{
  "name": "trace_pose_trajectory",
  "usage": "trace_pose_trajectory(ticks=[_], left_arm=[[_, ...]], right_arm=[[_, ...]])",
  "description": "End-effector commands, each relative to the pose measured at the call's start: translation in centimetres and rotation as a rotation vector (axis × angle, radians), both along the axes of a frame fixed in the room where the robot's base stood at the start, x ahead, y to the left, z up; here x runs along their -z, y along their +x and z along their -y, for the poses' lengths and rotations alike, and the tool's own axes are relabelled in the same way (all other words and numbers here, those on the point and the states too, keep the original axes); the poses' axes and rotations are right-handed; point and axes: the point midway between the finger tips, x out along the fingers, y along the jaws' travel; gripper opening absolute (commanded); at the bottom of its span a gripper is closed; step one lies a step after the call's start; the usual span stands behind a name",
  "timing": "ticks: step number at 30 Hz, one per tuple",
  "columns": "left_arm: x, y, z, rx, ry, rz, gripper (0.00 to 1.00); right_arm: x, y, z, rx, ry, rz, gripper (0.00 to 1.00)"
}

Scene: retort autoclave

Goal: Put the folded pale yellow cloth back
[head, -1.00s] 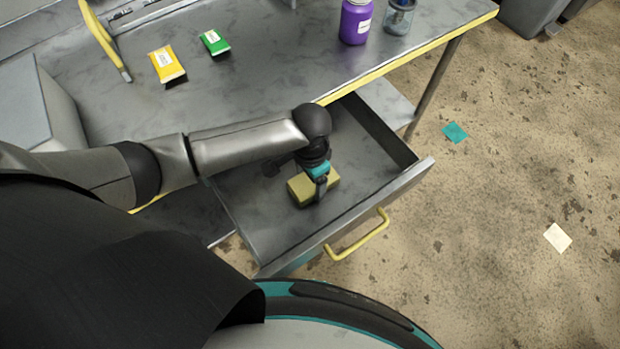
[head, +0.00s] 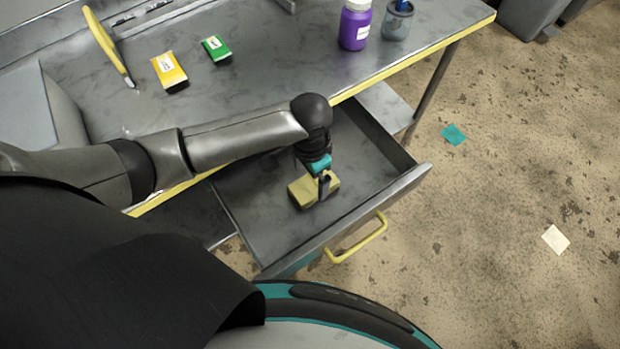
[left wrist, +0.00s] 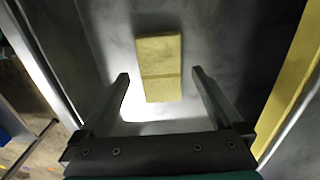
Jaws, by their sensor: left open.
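The folded pale yellow cloth (head: 301,191) lies on the floor of the open drawer (head: 270,229). My left gripper (head: 323,187) is inside the drawer, just above and beside the cloth, and hides part of it in the head view. In the left wrist view the cloth (left wrist: 160,70) lies ahead of and between the two fingers of my left gripper (left wrist: 160,75). The fingers are apart and I see no contact with the cloth. My right gripper is not in view.
The drawer has a yellow handle (head: 357,237). On the bench above are a yellow packet (head: 169,70), a green packet (head: 216,48), a purple jar (head: 356,25) and a cup (head: 398,20). The rest of the drawer floor is bare.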

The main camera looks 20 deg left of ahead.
Motion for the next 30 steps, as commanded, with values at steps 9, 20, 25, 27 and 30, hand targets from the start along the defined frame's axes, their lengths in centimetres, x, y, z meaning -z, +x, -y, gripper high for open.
trace_pose_trajectory(ticks=[9,20,25,27,30], left_arm=[[-6.7,0.1,0.0,-0.001,-0.002,0.001,1.00],[-8.2,0.0,0.0,-0.001,0.000,0.000,1.00],[-8.2,0.0,0.0,-0.001,0.000,0.000,1.00],[-8.1,0.0,0.0,-0.001,0.000,0.000,1.00],[-8.0,-0.1,0.2,-0.001,-0.008,0.001,1.00]], right_arm=[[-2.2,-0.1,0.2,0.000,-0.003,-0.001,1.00],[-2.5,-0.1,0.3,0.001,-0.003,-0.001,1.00],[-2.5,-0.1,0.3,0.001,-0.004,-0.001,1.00],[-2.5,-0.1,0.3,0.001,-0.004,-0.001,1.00],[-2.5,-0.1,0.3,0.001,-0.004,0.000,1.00]])
